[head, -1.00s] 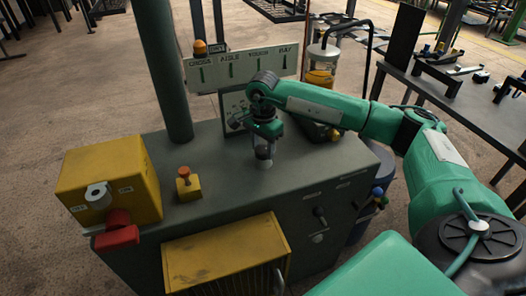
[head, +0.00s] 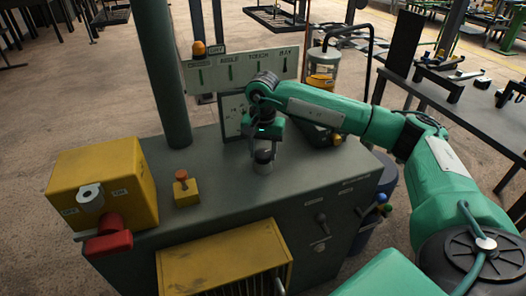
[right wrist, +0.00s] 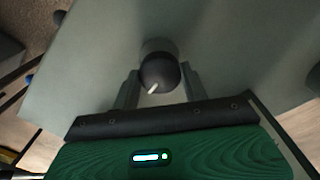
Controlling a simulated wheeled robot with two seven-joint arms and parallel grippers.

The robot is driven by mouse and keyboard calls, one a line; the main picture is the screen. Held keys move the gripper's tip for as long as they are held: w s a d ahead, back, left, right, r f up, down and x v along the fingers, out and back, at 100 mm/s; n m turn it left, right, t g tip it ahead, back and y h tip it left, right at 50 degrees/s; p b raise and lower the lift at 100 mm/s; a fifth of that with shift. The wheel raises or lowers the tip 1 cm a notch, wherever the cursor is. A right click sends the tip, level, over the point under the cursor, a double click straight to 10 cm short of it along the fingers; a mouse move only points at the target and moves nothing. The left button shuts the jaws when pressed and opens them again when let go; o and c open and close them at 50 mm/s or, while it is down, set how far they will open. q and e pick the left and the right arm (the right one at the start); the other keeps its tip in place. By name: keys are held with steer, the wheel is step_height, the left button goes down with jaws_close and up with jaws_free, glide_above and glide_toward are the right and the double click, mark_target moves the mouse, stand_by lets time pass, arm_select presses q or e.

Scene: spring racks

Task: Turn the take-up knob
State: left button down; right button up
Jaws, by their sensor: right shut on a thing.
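The take-up knob (right wrist: 158,76) is a dark round knob with a white pointer mark, on the grey top of the machine cabinet (head: 215,190). In the right wrist view the pointer slants toward the lower left. My right gripper (right wrist: 160,82) points down with one finger on each side of the knob, shut on it. In the head view my right gripper (head: 264,154) stands over the middle of the cabinet top, and the knob is mostly hidden by it. My left gripper does not show.
A yellow box with a red knob (head: 103,185) and a small yellow button box (head: 186,188) stand on the left. A green post (head: 160,75) and a sign board (head: 240,70) rise behind.

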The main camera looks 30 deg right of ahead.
mark_target(263, 152)
steer(key=shift+r, duration=0.1)
steer(key=o, duration=1)
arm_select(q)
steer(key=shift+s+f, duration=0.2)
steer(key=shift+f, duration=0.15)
arm_select(e)
step_height(263, 152, up, 14)
steer(key=shift+f, duration=0.1)
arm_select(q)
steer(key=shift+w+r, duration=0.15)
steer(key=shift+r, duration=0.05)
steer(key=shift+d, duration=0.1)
